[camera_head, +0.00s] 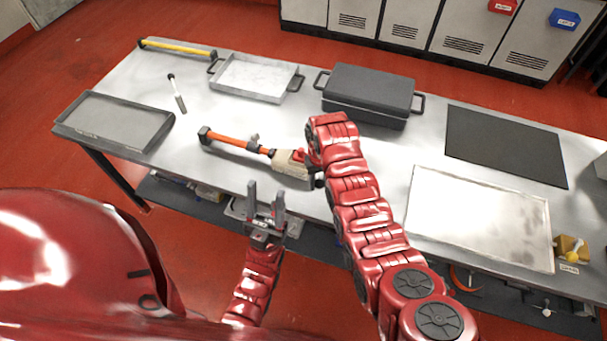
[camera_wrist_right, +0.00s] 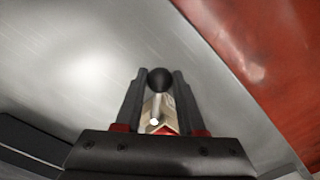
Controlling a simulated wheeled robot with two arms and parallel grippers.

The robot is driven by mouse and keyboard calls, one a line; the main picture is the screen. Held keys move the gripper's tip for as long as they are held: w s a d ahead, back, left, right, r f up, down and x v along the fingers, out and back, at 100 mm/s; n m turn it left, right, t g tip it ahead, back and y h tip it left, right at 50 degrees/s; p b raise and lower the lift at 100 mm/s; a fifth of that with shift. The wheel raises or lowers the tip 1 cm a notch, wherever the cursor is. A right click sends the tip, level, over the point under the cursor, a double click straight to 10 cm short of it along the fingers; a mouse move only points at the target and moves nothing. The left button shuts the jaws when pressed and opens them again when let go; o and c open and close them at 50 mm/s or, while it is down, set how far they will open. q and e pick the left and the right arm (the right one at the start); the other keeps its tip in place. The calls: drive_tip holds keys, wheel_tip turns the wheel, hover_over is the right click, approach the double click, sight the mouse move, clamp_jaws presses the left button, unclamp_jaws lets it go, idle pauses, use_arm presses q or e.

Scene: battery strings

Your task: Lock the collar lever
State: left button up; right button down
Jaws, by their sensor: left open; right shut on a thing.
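A tool with an orange shaft (camera_head: 240,143), a black end and a beige body (camera_head: 292,164) lies on the steel table. My right gripper (camera_head: 310,155) is at the right end of the beige body and partly hidden by my arm. In the right wrist view my right gripper (camera_wrist_right: 159,90) is shut on a lever with a black ball knob (camera_wrist_right: 160,79) and a metal rod (camera_wrist_right: 156,110). The collar itself is hard to make out. My left gripper (camera_head: 265,203) is open and empty at the table's front edge, in front of the beige body.
A grey tray (camera_head: 100,137), a white-bottomed tray (camera_head: 238,91), a dark lidded box (camera_head: 366,90), a black mat (camera_head: 500,143) and a pale panel (camera_head: 478,215) lie around. A yellow bar (camera_head: 180,49) and a small black-handled tool (camera_head: 177,93) lie at the back left.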

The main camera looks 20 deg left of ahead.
drive_tip(key=shift+w+d+n, duration=0.4)
drive_tip(key=shift+d+n, duration=0.2)
drive_tip(key=shift+n, duration=0.3)
drive_tip(key=shift+b, duration=0.3)
drive_tip(key=shift+w+d+n+b, duration=0.3)
drive_tip(key=shift+w+n, duration=0.05)
drive_tip(key=shift+n, duration=0.3)
drive_tip(key=shift+w+d+n+b, duration=0.25)
drive_tip(key=shift+w+d+n, duration=0.05)
drive_tip(key=shift+n, duration=0.35)
drive_tip(key=shift+w+f, duration=0.1)
drive_tip(key=shift+w+d+n+b, duration=0.4)
drive_tip(key=shift+w+n+b, duration=0.4)
drive_tip(key=shift+n, duration=0.4)
drive_tip(key=shift+s, duration=0.1)
